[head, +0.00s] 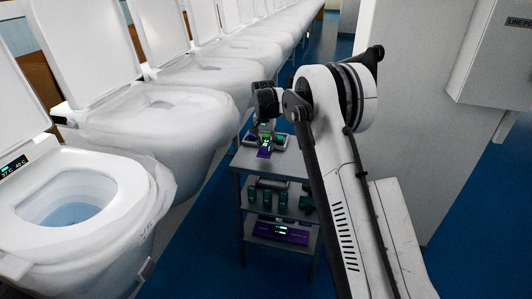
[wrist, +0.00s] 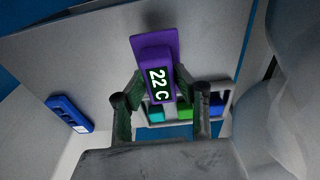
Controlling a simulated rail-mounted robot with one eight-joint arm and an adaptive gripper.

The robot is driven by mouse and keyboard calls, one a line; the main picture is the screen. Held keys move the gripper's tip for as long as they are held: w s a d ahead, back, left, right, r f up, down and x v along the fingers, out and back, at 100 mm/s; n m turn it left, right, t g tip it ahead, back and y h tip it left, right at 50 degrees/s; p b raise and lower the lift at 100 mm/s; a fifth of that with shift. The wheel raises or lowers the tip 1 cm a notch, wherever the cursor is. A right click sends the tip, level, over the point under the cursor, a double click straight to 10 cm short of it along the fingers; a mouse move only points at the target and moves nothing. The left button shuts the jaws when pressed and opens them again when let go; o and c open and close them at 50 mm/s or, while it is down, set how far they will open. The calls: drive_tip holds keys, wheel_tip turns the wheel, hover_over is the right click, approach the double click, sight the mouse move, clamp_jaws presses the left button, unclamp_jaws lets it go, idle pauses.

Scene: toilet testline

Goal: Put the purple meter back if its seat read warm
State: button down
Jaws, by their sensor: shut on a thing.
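My gripper (wrist: 160,86) is shut on the purple meter (wrist: 153,45), with the green-padded fingers on either side of it. The meter's black screen faces the wrist camera and reads 22 C. In the head view my gripper (head: 265,125) is at the top of the grey cart (head: 276,160), and the purple meter (head: 264,153) shows below it. I cannot tell whether the meter touches the cart top. The nearest toilet seat (head: 67,205) is raised-lidded, with a small lit display (head: 14,165) on its left, too small to read surely.
A blue meter (wrist: 68,114) lies on the grey surface at left in the wrist view. A holder with teal (wrist: 156,115), green and blue items sits behind the fingers. The cart's lower shelves hold green items (head: 268,195) and a purple device (head: 281,232). Toilets line the left.

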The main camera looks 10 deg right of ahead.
sight(266, 152)
drive_tip(key=shift+f, duration=2)
drive_tip(key=shift+f, duration=0.2)
drive_tip(key=c, duration=1.4)
unclamp_jaws()
drive_tip(key=shift+o, duration=0.2)
drive_tip(key=shift+r, duration=0.15)
